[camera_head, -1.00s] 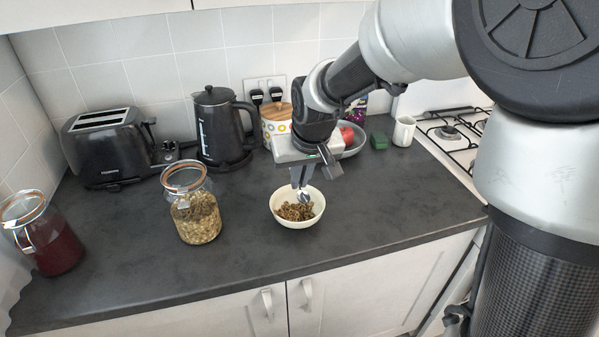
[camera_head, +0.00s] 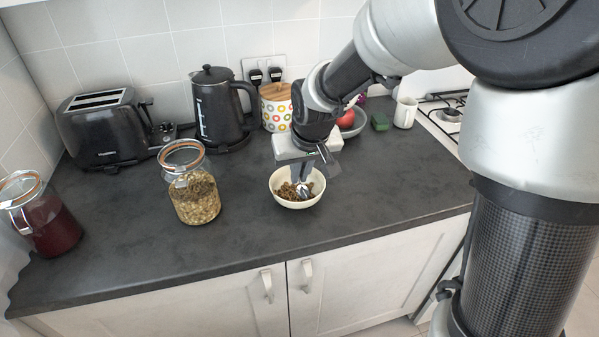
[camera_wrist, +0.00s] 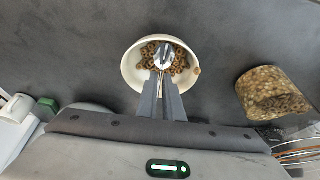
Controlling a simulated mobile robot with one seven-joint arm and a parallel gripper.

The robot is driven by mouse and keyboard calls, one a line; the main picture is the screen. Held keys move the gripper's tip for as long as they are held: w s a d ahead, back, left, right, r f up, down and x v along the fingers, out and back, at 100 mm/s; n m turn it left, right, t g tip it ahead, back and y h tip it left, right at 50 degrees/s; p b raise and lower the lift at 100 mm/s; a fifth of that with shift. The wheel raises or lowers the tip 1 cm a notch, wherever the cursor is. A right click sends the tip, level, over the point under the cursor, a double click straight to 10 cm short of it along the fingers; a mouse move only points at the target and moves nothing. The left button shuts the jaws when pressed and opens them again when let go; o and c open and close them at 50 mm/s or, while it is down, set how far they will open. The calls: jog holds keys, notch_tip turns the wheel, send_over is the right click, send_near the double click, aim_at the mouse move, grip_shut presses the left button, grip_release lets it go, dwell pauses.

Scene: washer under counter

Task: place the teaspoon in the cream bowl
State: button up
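The cream bowl (camera_head: 283,198) stands on the dark counter and holds brown cereal rings; it also shows in the wrist view (camera_wrist: 129,70). My gripper (camera_head: 301,181) is over the bowl, pointing down, with its fingers close together on the teaspoon. The teaspoon (camera_wrist: 162,57) is shiny metal and its bowl end shows beyond the fingertips (camera_wrist: 161,88), over the cereal. In the head view the teaspoon (camera_head: 303,191) is inside the bowl's outline, low near the cereal. I cannot tell whether it touches the cereal. Its handle is mostly hidden by the fingers.
A glass jar of cereal (camera_head: 195,200) stands left of the bowl, and a jar of red liquid (camera_head: 48,228) is further left. A toaster (camera_head: 100,130), black kettle (camera_head: 217,110) and patterned canister (camera_head: 276,108) stand behind. The counter right of the bowl is clear.

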jog(key=o, duration=0.4)
jog(key=shift+r, duration=0.15)
jog(key=p+v, duration=0.2)
jog(key=v, duration=1)
jog(key=s+d+r+m, duration=0.1)
jog(key=s+d, duration=0.3)
jog(key=s, duration=0.2)
jog(key=s+d+r+m+h, duration=0.1)
jog(key=s+d+r, duration=0.1)
jog(key=s+d, duration=0.2)
jog(key=s+d+r+m+t, duration=0.1)
jog(key=s+d, duration=0.3)
jog(key=s, duration=0.3)
jog(key=shift+s+d+r, duration=0.25)
jog(key=shift+s+d, duration=0.1)
notch_tip(320, 180, up, 8)
jog(key=p, duration=0.8)
jog(key=shift+f, duration=0.2)
